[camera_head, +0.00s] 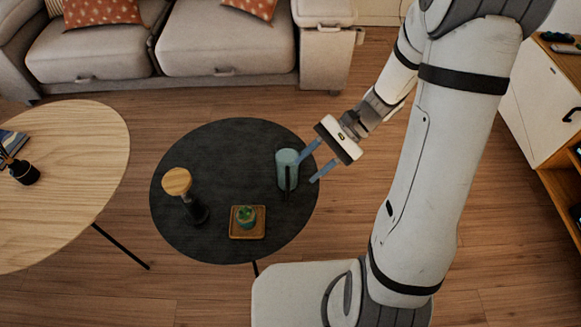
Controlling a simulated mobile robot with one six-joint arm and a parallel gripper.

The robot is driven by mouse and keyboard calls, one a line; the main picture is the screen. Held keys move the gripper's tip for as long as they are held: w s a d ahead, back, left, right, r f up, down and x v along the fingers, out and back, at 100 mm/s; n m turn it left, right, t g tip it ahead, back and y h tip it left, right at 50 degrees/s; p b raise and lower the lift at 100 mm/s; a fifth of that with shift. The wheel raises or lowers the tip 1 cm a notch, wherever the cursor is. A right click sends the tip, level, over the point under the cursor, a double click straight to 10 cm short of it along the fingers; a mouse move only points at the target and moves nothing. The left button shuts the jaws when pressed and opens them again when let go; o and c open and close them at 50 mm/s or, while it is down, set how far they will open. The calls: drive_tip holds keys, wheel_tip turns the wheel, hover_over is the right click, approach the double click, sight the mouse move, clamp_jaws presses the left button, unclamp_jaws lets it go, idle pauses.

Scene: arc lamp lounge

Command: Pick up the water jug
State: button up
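The water jug (287,170) appears to be the teal, see-through cylinder with a dark vertical strip, standing upright near the right edge of the round black table (205,150). My gripper (313,166) is just right of it, with two blue fingers spread apart and pointing down and left. The gap between the fingers is empty. One fingertip overlaps or comes close to the jug's right side; I cannot tell whether it touches.
A dark grinder-like object with a wooden top (177,181) and a small wooden tray (235,233) holding a green item (246,216) stand on the black table. A wooden table (85,135) is left, a grey sofa (225,40) behind, a white cabinet (535,100) right.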

sight(288, 173)
drive_tip(key=w+f+m+t+y+b, duration=0.3)
drive_tip(key=w+f+m+y+b, duration=0.15)
drive_tip(key=f, duration=0.75)
drive_tip(key=w+f+m+t+y+b, duration=0.35)
drive_tip(key=f+m+b, duration=0.2)
drive_tip(key=f, duration=0.65)
drive_tip(key=s+a+b, duration=0.1)
drive_tip(key=a+b, duration=0.2)
drive_tip(key=a, duration=0.4)
drive_tip(key=shift+s+r+g, duration=0.25)
drive_tip(key=shift+r+g, duration=0.2)
drive_tip(key=shift+a, duration=0.1)
clamp_jaws()
